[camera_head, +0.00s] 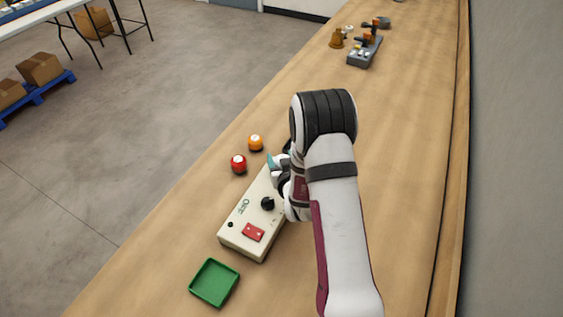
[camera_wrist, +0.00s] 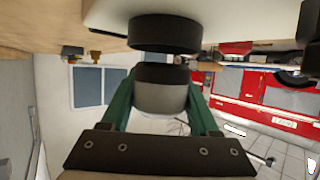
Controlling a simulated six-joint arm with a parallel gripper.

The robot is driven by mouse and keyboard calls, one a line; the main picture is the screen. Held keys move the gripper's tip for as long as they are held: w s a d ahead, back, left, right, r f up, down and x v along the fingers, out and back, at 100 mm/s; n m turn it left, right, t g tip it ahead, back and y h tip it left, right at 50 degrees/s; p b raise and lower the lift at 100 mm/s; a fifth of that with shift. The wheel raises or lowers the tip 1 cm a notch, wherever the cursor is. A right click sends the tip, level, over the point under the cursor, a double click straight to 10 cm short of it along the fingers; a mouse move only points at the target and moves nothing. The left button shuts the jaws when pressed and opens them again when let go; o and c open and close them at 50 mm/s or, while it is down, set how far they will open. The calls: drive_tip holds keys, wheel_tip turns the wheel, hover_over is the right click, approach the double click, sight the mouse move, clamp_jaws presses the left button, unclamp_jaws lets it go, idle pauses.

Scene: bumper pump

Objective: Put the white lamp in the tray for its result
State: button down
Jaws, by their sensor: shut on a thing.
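My gripper (camera_head: 273,161) is over the far end of the cream box (camera_head: 243,240), with its fingers mostly hidden by my arm in the head view. In the wrist view my gripper (camera_wrist: 160,92) has its green fingers shut on the white lamp (camera_wrist: 160,99), a pale cylinder with a dark base. The dark base faces a black ring (camera_wrist: 165,34) on the box, with a narrow gap between them. The green tray (camera_head: 192,290) lies empty near the box's near left end.
A red lamp (camera_head: 239,164) and an orange lamp (camera_head: 255,142) stand on the bench left of the box. The box has a black knob (camera_head: 267,203) and a red plate (camera_head: 253,232). A grey device (camera_head: 364,52) stands far back. The bench right of my arm is clear.

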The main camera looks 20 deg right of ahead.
drive_tip(key=shift+f, duration=0.9)
drive_tip(key=shift+c, duration=0.6)
unclamp_jaws()
